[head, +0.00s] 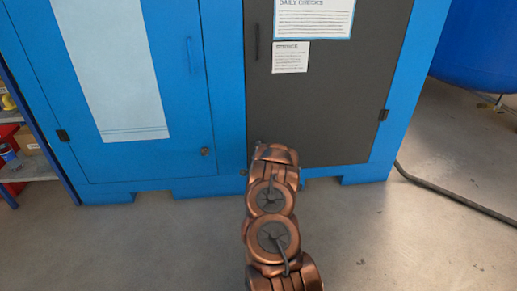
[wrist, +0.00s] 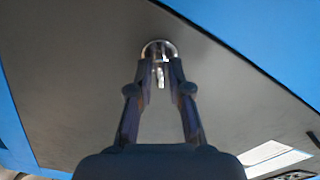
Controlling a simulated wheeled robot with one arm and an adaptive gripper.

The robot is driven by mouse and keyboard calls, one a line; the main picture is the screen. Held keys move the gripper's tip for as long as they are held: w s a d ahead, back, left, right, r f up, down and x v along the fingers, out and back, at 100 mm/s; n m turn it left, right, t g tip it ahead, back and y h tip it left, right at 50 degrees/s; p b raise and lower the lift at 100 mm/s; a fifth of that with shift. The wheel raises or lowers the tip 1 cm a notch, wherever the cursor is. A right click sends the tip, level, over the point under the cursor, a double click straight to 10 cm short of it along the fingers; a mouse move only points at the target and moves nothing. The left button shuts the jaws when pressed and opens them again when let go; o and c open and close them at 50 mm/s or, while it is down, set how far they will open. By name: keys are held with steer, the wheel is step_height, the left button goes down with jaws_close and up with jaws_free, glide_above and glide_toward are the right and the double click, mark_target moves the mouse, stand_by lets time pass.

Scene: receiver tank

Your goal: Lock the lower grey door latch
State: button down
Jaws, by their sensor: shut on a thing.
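The grey door (head: 330,110) is flush in the blue cabinet front in the head view and fills most of the wrist view (wrist: 90,80). Its lower latch (wrist: 159,47) is a round shiny metal piece with a small bright tab, near the door's edge in the wrist view. My gripper (wrist: 160,72) has its two fingertips closed in on the latch, one on each side of the tab. In the head view my copper-coloured arm covers the door's lower left corner, hiding the gripper and this latch.
A dark handle (head: 257,42) is on the grey door. A hose (head: 450,202) lies on the floor at right. A shelf (head: 38,168) stands at far left.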

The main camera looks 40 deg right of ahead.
steer(key=shift+m+b, duration=1)
steer(key=shift+m, duration=2)
steer(key=c, duration=1.3)
jaws_free()
steer(key=shift+f, duration=0.1)
steer(key=shift+o, duration=0.2)
steer(key=shift+s, duration=0.1)
steer(key=v, duration=1.1)
steer(key=shift+s+a, duration=0.3)
